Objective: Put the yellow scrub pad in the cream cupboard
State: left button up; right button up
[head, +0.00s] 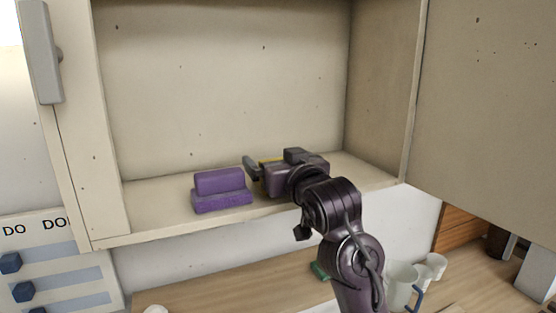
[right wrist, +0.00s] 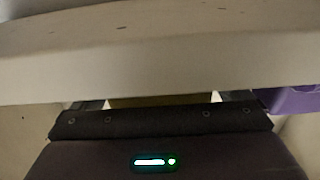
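The cream cupboard (head: 225,75) stands open in the head view, and its floor (head: 150,205) shows. My right gripper (head: 258,168) reaches inside, just above or at the cupboard floor. Small bits of the yellow scrub pad (head: 263,161) show at its fingers; most of the pad is hidden behind the gripper. In the right wrist view a dim yellowish strip of the pad (right wrist: 160,102) fills the gap between the fingers, so the gripper looks shut on it. Whether the pad touches the floor cannot be told. My left gripper is out of view.
Purple blocks (head: 221,190) sit on the cupboard floor just left of my right gripper. A cream panel (right wrist: 150,68) crosses close above the gripper in the right wrist view. Mugs (head: 402,284) stand on the wooden counter (head: 215,291) below. The floor's left end is free.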

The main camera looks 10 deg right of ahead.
jog(key=shift+s+r, duration=0.1)
jog(key=shift+r, duration=0.1)
jog(key=s+b, duration=0.3)
jog(key=s, duration=0.1)
jog(key=shift+d+f, duration=0.3)
jog(key=shift+d, duration=0.1)
jog(key=s+d+b, duration=0.1)
jog(key=s+b, duration=0.1)
jog(key=s, duration=0.5)
jog(key=shift+s+d+r+b, duration=0.25)
jog(key=shift+s+b, duration=0.1)
jog(key=shift+b, duration=0.05)
